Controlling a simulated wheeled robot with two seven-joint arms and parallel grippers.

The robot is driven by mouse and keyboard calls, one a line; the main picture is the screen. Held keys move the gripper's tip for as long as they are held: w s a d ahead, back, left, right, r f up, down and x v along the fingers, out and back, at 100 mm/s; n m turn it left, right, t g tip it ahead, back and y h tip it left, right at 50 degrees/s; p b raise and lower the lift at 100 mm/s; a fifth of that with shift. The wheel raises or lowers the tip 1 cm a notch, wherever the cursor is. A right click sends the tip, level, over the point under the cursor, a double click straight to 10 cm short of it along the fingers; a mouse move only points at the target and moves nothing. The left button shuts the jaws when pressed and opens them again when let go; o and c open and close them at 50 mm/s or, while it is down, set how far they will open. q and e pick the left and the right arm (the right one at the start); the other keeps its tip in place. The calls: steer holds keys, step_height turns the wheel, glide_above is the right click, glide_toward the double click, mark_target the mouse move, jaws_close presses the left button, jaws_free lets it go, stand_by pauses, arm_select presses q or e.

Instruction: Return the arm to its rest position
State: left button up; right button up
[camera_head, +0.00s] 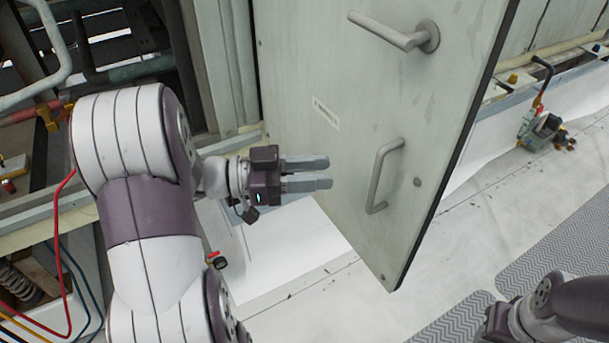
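My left arm comes in from the lower left, bends at the elbow and reaches to the right. Its gripper (322,172) has two grey fingers pointing right, with a narrow gap between them and nothing visible in it. The fingers overlap the left part of a pale grey door (340,130) in the picture; I cannot tell whether they touch it. They are apart from the door's U-shaped pull handle (380,176). Part of my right arm shows at the lower right corner; its fingertips are not visible.
The door is swung open, with a lever handle (398,36) near its top. Pipes and machine parts crowd the left, with a red cable (58,240) hanging there. A small valve-like part (543,130) sits on the white surface at right. Grey patterned mats (560,245) lie below.

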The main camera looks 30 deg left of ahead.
arm_select(q)
steer(key=shift+v, duration=1.05)
